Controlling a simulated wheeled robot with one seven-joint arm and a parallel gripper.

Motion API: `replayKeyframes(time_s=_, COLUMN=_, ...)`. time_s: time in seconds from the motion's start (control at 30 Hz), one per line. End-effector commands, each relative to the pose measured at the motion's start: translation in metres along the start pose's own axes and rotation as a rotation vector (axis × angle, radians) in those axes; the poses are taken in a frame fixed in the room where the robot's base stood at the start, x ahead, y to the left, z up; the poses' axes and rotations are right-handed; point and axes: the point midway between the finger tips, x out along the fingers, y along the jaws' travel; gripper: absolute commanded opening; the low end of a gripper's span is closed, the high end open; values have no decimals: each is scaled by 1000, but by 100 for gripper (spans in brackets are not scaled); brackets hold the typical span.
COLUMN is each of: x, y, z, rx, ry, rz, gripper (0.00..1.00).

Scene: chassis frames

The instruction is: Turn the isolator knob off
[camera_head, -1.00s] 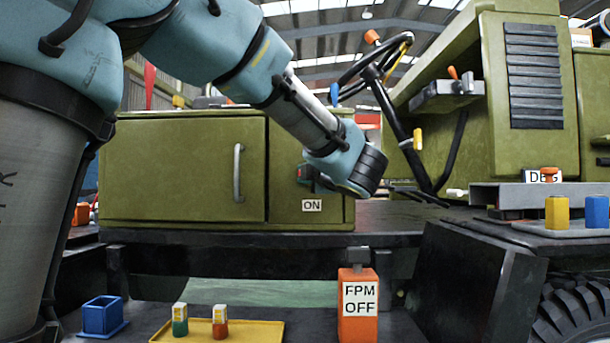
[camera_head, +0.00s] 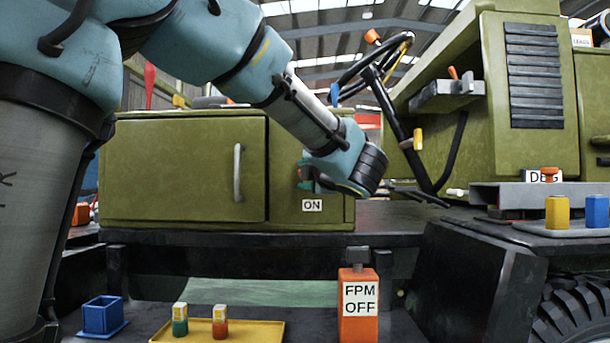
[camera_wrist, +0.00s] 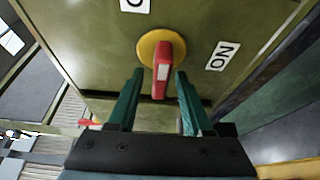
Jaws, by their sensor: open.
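The isolator knob (camera_wrist: 162,72) is a red bar handle with a pale stripe on a round yellow base, mounted on the green cabinet panel (camera_head: 332,212). In the wrist view its handle runs roughly up and down the picture. An ON label (camera_wrist: 222,56) is to its right, and a second label (camera_wrist: 135,4) is cut off at the top edge. My gripper (camera_wrist: 159,74) is open, with its green fingers on either side of the handle's lower part and gaps visible on both sides. In the head view my gripper (camera_head: 308,184) is at the panel, above the ON label (camera_head: 312,205), and largely hides the knob.
A cabinet door with a grey handle (camera_head: 238,172) is left of the panel. The steering wheel (camera_head: 376,72) and column stand to the right of my wrist. Below are an orange FPM OFF box (camera_head: 358,325), a yellow tray (camera_head: 258,331) and a blue bin (camera_head: 101,317).

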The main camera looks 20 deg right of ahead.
Motion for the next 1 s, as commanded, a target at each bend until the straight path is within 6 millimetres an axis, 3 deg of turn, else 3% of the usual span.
replayKeyframes(time_s=0.17, x=-16, y=2, z=1, rx=0, ry=-4, rz=0, gripper=50)
replayKeyframes(time_s=0.6, x=-95, y=1, z=1, rx=-1, ry=-3, rz=0, gripper=50)
replayKeyframes(time_s=1.0, x=-108, y=0, z=0, rx=0, ry=0, rz=0, gripper=50)
